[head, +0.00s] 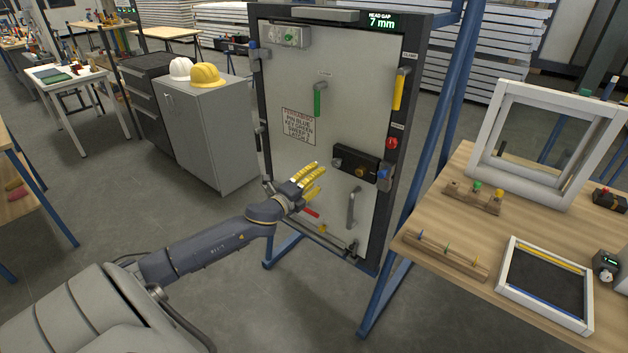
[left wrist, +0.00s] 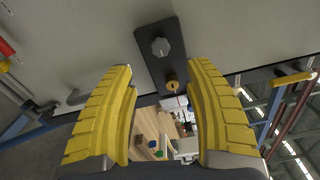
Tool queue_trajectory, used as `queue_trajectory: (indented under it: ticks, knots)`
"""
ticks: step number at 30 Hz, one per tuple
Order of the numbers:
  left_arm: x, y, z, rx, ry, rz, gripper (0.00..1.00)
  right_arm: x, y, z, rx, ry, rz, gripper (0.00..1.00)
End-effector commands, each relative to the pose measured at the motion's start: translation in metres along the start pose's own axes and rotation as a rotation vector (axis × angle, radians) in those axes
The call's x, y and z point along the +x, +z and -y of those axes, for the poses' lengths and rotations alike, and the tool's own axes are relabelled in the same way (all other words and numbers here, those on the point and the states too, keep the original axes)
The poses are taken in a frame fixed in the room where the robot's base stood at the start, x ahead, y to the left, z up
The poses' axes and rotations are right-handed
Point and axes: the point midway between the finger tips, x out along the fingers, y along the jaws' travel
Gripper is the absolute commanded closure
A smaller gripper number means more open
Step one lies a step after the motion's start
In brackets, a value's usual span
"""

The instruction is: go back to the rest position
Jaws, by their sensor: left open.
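My left gripper (head: 314,180) is in front of the grey door panel (head: 347,75), at its lower left half. Its yellow fingers are spread apart with nothing between them, as the left wrist view (left wrist: 165,115) also shows. Beyond the fingers is a black lock plate (head: 354,163) with a grey knob (left wrist: 160,46) and a brass piece (left wrist: 172,87). The gripper appears apart from the plate. A red handle (head: 311,212) shows just below the fingers in the head view. My right gripper is in neither view.
A wooden table (head: 447,268) with a white frame (head: 480,125), a tray (head: 502,278) and peg blocks stands at the right. Blue posts (head: 435,140) flank the door. A grey cabinet (head: 212,135) with two helmets stands behind left.

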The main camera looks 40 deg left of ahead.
Motion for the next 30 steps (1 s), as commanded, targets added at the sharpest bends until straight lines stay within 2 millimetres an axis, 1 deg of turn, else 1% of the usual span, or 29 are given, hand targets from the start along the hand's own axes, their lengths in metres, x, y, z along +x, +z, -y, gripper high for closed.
queue_trajectory:
  ticks: [6, 19, 22, 23, 26, 29, 30]
  knots:
    - [-0.005, 0.001, 0.000, 0.001, 0.000, 0.001, 0.47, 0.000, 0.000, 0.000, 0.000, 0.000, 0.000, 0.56]
    - [-0.005, 0.000, 0.000, -0.001, -0.001, 0.001, 0.47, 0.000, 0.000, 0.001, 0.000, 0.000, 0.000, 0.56]
    - [-0.005, -0.001, 0.001, -0.029, -0.001, -0.004, 0.47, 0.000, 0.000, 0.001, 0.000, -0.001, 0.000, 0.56]
    - [-0.005, 0.000, -0.003, -0.057, 0.005, -0.006, 0.47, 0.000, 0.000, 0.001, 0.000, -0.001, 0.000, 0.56]
    - [-0.002, 0.017, -0.032, -0.119, 0.056, 0.019, 0.47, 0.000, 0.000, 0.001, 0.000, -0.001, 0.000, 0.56]
    - [-0.002, 0.033, -0.080, -0.211, 0.129, 0.062, 0.47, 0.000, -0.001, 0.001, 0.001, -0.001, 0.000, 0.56]
    - [-0.005, 0.038, -0.104, -0.255, 0.163, 0.083, 0.47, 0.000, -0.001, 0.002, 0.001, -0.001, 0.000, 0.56]
